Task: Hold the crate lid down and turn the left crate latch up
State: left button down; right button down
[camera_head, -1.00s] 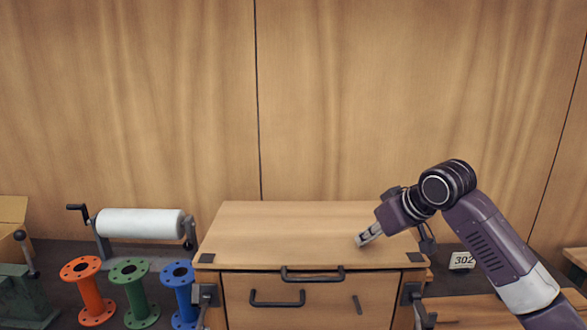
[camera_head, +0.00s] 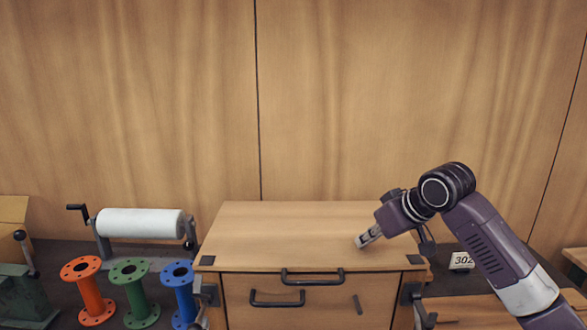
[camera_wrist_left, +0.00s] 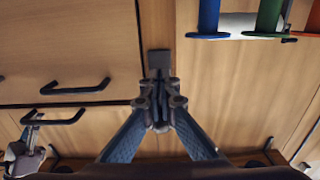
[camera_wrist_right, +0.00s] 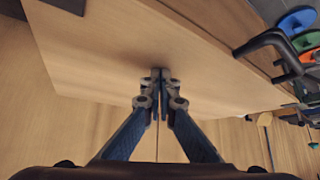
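The wooden crate's lid (camera_head: 300,232) looks closed, with dark corner plates at its front. My right gripper (camera_head: 362,241) is over the lid's right half, tips appearing to rest on its top. In the right wrist view its fingers (camera_wrist_right: 158,78) are together with nothing between them. The left crate latch (camera_head: 208,294) is on the crate's front left corner; its lower part reaches the picture's bottom edge. In the left wrist view my left gripper (camera_wrist_left: 158,88) has its fingers together beside a dark plate, probably the latch (camera_wrist_left: 158,60). The fingers hide part of it; contact cannot be told.
The right latch (camera_head: 411,293) is on the crate's right corner. A lid handle (camera_head: 312,277) and a front handle (camera_head: 277,301) stick out. Orange (camera_head: 90,290), green (camera_head: 135,292) and blue (camera_head: 181,290) flanged pipes stand left of the crate, before a white roll (camera_head: 140,223).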

aim_at(195, 328)
pick_arm(q)
jog(key=shift+w+r, duration=0.2)
jog(key=shift+r, duration=1.65)
pick_arm(e)
jog(key=shift+f, duration=0.15)
pick_arm(q)
jog(key=shift+s+f, duration=0.2)
jog(key=shift+s, duration=0.2)
jog(key=s+f, duration=0.1)
jog(key=s, duration=0.5)
jog(key=shift+f, duration=0.4)
jog(key=shift+s+r, duration=0.1)
